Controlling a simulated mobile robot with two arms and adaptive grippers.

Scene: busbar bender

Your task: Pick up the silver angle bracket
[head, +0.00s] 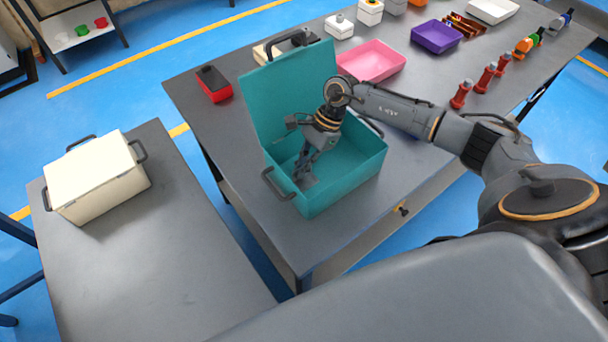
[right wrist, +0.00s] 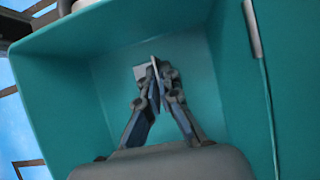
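The silver angle bracket (right wrist: 141,73) is at the bottom of an open teal box (head: 345,178), which also fills the right wrist view (right wrist: 75,100). In the head view the bracket (head: 307,181) is a small grey patch under my fingers. My right gripper (head: 304,168) reaches down into the box. In the right wrist view its fingers (right wrist: 157,82) come together on the bracket's upright flange, one finger on each side. The other flange shows to the left of the fingertips. My left gripper is not in view.
The box's raised teal lid (head: 290,95) stands behind my right gripper, and its walls surround the fingers. A pink tray (head: 371,62), a purple tray (head: 436,37) and red-handled parts (head: 485,78) lie further right. A closed cream box (head: 95,175) sits on the left table.

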